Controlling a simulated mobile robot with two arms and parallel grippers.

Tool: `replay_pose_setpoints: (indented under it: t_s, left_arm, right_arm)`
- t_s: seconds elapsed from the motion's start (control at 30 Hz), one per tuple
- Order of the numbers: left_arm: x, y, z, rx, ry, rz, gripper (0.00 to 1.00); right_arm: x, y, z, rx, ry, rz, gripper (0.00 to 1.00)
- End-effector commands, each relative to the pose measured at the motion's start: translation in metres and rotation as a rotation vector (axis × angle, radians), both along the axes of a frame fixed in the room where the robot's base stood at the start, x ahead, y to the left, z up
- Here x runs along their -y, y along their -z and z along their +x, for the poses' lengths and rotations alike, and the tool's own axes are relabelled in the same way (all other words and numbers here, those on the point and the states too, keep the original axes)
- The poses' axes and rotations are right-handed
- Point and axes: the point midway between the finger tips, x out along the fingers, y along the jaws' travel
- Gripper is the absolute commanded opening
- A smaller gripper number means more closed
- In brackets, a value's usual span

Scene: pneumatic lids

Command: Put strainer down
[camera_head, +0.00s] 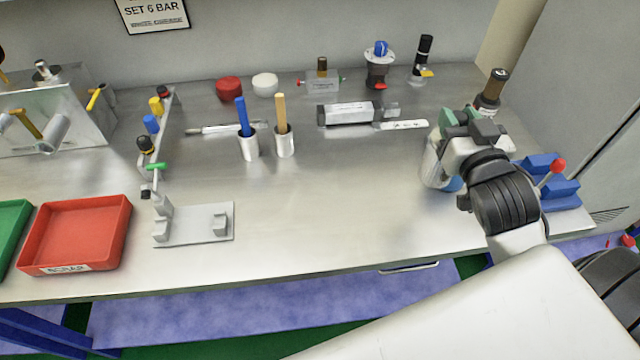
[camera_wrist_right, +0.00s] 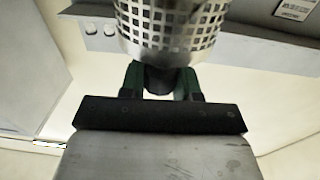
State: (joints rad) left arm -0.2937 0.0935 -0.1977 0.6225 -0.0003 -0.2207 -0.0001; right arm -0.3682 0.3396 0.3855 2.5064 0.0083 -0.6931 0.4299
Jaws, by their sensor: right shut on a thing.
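The strainer (camera_wrist_right: 172,25) is a metal cylinder with square perforations, at the top of the right wrist view. My right gripper (camera_wrist_right: 160,77) is shut on its lower part as seen there, with a green finger on each side. In the head view my right gripper (camera_head: 452,122) is over the right part of the bench. A pale rounded thing (camera_head: 434,168) with blue near its base shows beside and below the gripper, partly hidden by my arm. I cannot tell whether it is the strainer or something standing behind it. My left gripper is not in view.
The steel bench (camera_head: 330,215) is clear in its front middle. A blue stand (camera_head: 562,194) with a red knob is right of my arm. A dark-capped bottle (camera_head: 492,92) stands behind the gripper. A white-labelled block (camera_head: 346,113), two holders with handles (camera_head: 285,142) and a red tray (camera_head: 78,230) lie leftward.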

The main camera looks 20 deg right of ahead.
Motion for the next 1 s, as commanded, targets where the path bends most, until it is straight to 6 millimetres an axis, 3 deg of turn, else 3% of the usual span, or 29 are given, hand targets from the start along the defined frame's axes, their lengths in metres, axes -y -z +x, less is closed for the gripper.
replay_pose_setpoints:
  t_s: [0.2,0.4,0.6,0.77,1.0]
  left_arm:
    - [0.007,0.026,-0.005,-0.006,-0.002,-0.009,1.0]
    - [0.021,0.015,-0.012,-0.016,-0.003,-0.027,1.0]
    - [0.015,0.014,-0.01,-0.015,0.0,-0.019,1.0]
    - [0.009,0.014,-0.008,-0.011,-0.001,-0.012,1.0]
    - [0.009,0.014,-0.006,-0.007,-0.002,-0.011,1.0]
  right_arm:
    - [-0.018,0.018,0.013,0.006,0.001,0.004,0.0]
    - [-0.056,0.039,0.039,0.0,0.002,0.009,0.0]
    - [-0.085,0.061,0.059,0.0,0.004,0.004,0.0]
    - [-0.093,0.069,0.065,0.001,0.003,0.001,0.0]
    - [-0.093,0.103,0.064,-0.004,0.004,0.001,0.0]
